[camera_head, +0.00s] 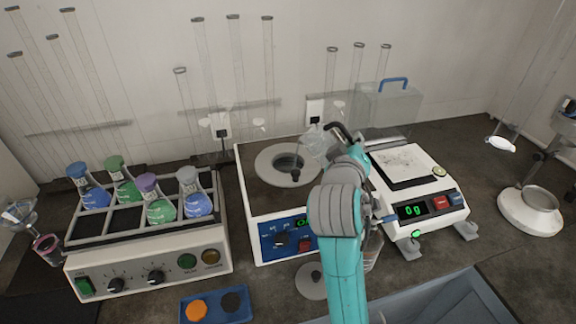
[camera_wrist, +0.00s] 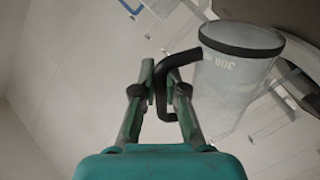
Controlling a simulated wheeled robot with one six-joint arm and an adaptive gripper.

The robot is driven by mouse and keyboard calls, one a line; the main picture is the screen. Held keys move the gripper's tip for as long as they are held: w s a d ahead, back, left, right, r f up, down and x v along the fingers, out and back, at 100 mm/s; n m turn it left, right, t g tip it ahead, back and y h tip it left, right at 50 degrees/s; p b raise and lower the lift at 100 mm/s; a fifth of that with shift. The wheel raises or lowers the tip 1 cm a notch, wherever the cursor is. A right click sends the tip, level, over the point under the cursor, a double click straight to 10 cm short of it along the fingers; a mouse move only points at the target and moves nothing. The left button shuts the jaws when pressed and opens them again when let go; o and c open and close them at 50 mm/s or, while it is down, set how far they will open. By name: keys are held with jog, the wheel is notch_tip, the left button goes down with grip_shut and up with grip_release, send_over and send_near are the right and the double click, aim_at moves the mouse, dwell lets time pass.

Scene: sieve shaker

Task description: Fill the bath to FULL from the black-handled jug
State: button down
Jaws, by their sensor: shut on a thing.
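The bath (camera_head: 258,205) is a white box with a round opening (camera_head: 287,163) in its dark top and a blue front panel. A small dark piece shows at the opening; I cannot tell the water level. The clear jug (camera_head: 316,142) is above the bath's right back side, beside the opening, and looks tilted. My gripper (camera_head: 345,148) is shut on its black handle (camera_wrist: 163,82). In the wrist view the jug (camera_wrist: 232,85) has a dark rim and a volume mark; its contents are hard to make out.
A balance (camera_head: 410,175) reading 0 g stands right of the bath. A flask shaker (camera_head: 150,255) with several capped flasks is on the left. A round lid (camera_head: 312,282) lies in front of the bath, near a blue tray (camera_head: 215,305). Tall glass tubes line the wall behind.

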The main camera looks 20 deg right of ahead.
jog(key=shift+w+a+r+n, duration=0.15)
jog(key=shift+w+a+n, duration=0.05)
jog(key=shift+n, duration=0.35)
jog(key=shift+w+a+r+n, duration=0.15)
jog(key=shift+n, duration=0.4)
dwell(1.2)
jog(key=m, duration=0.1)
jog(key=s+d+f+m, duration=0.1)
jog(key=m, duration=0.1)
jog(key=shift+s+d, duration=0.1)
jog(key=shift+d, duration=0.05)
jog(key=shift+s+d+f+m+t, duration=0.25)
jog(key=shift+s+d+f+m, duration=0.3)
jog(key=shift+m, duration=0.3)
jog(key=shift+s+d+f+m+t, duration=0.3)
jog(key=shift+d+f+m, duration=0.25)
jog(key=shift+m, duration=0.3)
jog(key=shift+s+d+f+m, duration=0.4)
jog(key=shift+s+f+m, duration=0.1)
jog(key=shift+m, duration=0.5)
jog(key=shift+s+d+f+m+t, duration=0.1)
jog(key=shift+f+m+t, duration=0.1)
jog(key=shift+f+m, duration=0.3)
jog(key=shift+s+d+f+m+t, duration=0.1)
jog(key=shift+f+m+t, duration=0.05)
jog(key=shift+f+m, duration=0.35)
